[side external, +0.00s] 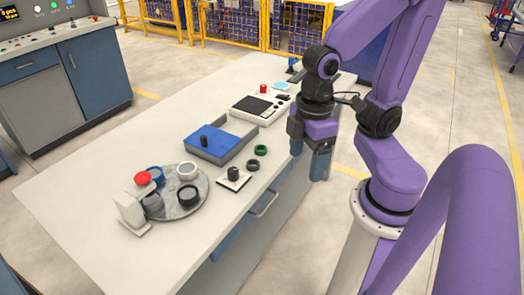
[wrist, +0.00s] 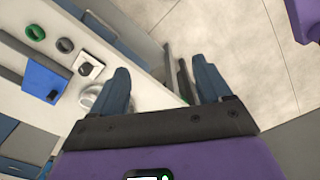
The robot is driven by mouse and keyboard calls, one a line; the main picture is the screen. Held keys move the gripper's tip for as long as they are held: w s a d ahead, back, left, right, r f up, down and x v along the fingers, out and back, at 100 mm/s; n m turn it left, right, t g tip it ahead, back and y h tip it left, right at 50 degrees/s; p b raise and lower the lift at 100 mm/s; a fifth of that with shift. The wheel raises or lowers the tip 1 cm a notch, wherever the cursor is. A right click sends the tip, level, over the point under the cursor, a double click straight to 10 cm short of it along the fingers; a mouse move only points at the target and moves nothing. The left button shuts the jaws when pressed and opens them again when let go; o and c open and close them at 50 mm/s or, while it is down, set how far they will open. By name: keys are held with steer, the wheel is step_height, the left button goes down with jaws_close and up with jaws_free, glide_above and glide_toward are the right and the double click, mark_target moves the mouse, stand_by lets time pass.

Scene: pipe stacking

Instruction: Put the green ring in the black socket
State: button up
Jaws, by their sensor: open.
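The green ring (side external: 261,145) lies flat near the table's front edge in the side view, and it also shows in the wrist view (wrist: 35,25). A black, open-topped round socket (side external: 188,187) stands on a round grey plate (side external: 176,214) at the table's near end. My gripper (side external: 308,158) is open and empty, off the table's front edge, to the right of the green ring and apart from it. In the wrist view, my fingers (wrist: 160,72) are spread over the edge and floor, and my left finger hides part of the plate.
A darker ring (side external: 253,158) lies beside the green one. A white square base with a black post (side external: 233,173), a blue-topped box (side external: 215,143) and a red-topped white device (side external: 134,208) stand nearby. Grey, blue and white-rimmed cups share the plate. The table's left side is clear.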

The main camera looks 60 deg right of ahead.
steer(key=w+d+m, duration=0.1)
steer(key=w+m, duration=0.7)
steer(key=w, duration=0.2)
steer(key=m, duration=2)
glide_above(261, 145)
step_height(261, 145, down, 7)
steer(key=f, duration=0.7)
steer(key=s+a+f, duration=0.1)
steer(key=f, duration=0.2)
steer(key=shift+f, duration=0.4)
steer(key=shift+w+a+f, duration=0.1)
steer(key=shift+f, duration=1.45)
steer(key=shift+w+a+f, duration=0.1)
steer(key=shift+f, duration=1.4)
steer(key=c, duration=1.2)
steer(key=shift+r, duration=0.1)
